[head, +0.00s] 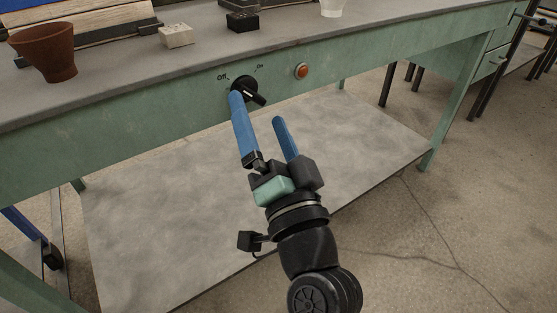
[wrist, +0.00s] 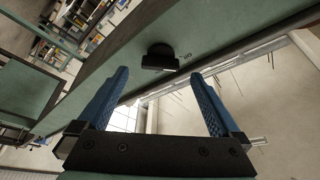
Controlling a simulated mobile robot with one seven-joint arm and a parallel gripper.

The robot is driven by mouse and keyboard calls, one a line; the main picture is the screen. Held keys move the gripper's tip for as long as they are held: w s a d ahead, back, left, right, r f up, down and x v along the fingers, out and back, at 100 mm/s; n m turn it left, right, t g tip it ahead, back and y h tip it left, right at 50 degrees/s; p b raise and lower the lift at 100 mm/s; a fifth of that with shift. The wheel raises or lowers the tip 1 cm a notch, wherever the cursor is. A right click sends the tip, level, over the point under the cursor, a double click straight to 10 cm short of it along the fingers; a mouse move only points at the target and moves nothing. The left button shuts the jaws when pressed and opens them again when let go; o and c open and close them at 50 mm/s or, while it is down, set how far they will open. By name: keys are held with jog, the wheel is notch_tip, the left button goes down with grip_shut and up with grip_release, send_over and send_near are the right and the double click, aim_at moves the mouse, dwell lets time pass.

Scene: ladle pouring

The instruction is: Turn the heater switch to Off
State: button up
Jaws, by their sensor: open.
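The heater switch (head: 244,85) is a black rotary knob on the green front panel of the workbench, with an "Off" mark at its upper left and an "On" mark at its upper right. Its bar handle slants toward the lower right. My gripper (head: 257,107) is open and empty, with blue fingers pointing at the panel. In the head view the left fingertip overlaps the knob's lower left edge; I cannot tell whether they touch. In the wrist view the knob (wrist: 160,57) shows just beyond and between the fingertips (wrist: 160,74).
A round orange-red button or lamp (head: 301,71) sits on the panel to the right of the switch. On the bench top (head: 330,28) stand a brown pot (head: 46,52), a pale block (head: 176,36) and a black block (head: 243,21). A grey lower shelf (head: 150,220) lies below.

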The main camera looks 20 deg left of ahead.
jog(key=v, duration=0.9)
jog(key=w+d+r+n+t+h+p, duration=0.2)
jog(key=r+p, duration=0.1)
jog(key=r, duration=0.8)
jog(key=w+d+r+n+t+h+p, duration=0.15)
jog(key=r+p, duration=0.25)
jog(key=r, duration=0.8)
jog(key=s+d+r+t+h+p, duration=0.1)
jog(key=s+d+r+t+h, duration=0.15)
jog(key=r, duration=0.35)
jog(key=s+d+r+m+t+h+p, duration=0.1)
jog(key=r+t+h+p, duration=0.15)
jog(key=r, duration=0.35)
jog(key=s+d+r+t+h+p, duration=0.1)
jog(key=s+r+t+h, duration=0.1)
jog(key=r+h, duration=0.35)
notch_tip(320, 180, up, 39)
jog(key=y+p, duration=0.1)
jog(key=p, duration=3.6)
jog(key=shift+d+f+y, duration=0.15)
jog(key=shift+d+y, duration=0.15)
